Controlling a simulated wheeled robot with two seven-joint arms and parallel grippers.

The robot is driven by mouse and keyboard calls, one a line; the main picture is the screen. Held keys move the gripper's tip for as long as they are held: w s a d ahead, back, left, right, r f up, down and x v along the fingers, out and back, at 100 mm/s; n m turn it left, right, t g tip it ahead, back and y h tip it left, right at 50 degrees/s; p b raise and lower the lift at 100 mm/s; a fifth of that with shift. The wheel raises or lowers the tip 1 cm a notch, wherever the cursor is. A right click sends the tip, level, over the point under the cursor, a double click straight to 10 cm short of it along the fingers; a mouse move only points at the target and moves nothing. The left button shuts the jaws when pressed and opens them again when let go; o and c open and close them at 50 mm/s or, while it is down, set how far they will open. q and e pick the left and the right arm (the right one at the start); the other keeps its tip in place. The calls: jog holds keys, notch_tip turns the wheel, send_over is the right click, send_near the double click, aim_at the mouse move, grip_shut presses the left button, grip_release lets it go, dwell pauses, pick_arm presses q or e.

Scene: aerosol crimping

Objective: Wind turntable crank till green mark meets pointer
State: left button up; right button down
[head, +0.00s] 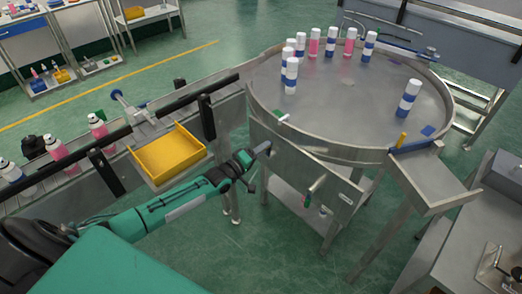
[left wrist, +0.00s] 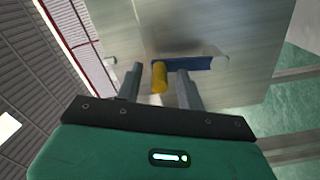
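The steel turntable (head: 345,125) carries several blue-and-white and pink cans. A small green-and-white piece (head: 283,117) lies at its front left rim; I cannot tell mark from pointer there. My left gripper (head: 262,148) is at the machine's steel side, below the rim. In the left wrist view its two fingers (left wrist: 158,88) are open. A yellow handle (left wrist: 159,78) lies between them with gaps on both sides. It sits on a blue arm (left wrist: 190,63) in front of a steel face and looks like the crank; the gripper hides it in the head view. My right gripper is out of view.
A metal lever (head: 317,185) sticks out of the front panel, right of my left gripper. A yellow tray (head: 168,155) and a conveyor rail (head: 130,125) lie at the left. An outlet chute (head: 430,180) juts out at the right.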

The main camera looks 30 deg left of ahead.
pick_arm(q)
jog(key=b+v, duration=0.2)
jog(key=v, duration=1.1)
jog(key=shift+s, duration=0.35)
jog(key=shift+a+r, duration=0.1)
